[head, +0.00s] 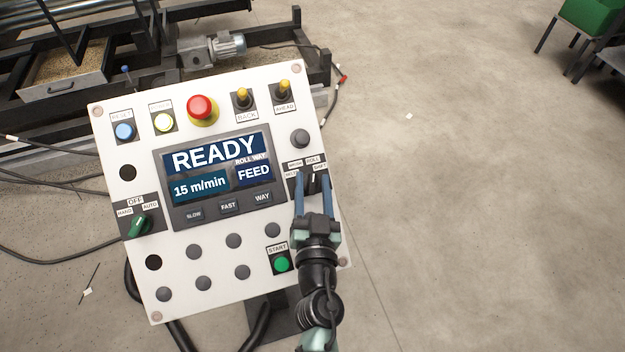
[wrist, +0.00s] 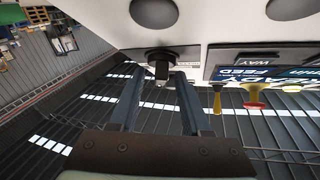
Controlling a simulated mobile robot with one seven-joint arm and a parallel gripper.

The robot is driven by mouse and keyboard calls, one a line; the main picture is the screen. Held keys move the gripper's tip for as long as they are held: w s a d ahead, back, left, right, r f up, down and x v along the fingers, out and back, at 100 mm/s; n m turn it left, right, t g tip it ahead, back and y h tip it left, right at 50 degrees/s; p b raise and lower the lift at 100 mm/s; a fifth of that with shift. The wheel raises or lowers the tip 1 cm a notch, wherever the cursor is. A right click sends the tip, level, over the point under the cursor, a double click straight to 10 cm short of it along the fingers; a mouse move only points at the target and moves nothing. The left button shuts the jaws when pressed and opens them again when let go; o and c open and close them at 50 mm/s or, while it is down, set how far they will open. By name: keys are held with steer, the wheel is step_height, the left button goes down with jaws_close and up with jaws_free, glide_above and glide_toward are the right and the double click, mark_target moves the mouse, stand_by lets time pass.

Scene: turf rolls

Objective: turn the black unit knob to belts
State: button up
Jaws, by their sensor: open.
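The black unit knob (head: 312,185) sits on a dark plate at the right side of the white control panel, with several small labels around its top that are hard to read. My gripper (head: 313,177) is open, its two blue-grey fingers reaching toward the knob, one to each side in the head view. In the wrist view the knob (wrist: 161,70) stands out from the panel just ahead of and between the fingertips (wrist: 157,78). Contact cannot be made out. The knob's pointing direction is mostly hidden by the fingers.
The panel (head: 200,240) carries a screen (head: 215,165) reading READY, ROLL WAY, 15 m/min, FEED. A green start button (head: 281,264) is below the knob, a grey button (head: 299,138) above. A red stop button (head: 201,107) is near the top.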

steer(key=shift+w, duration=0.45)
jaws_close()
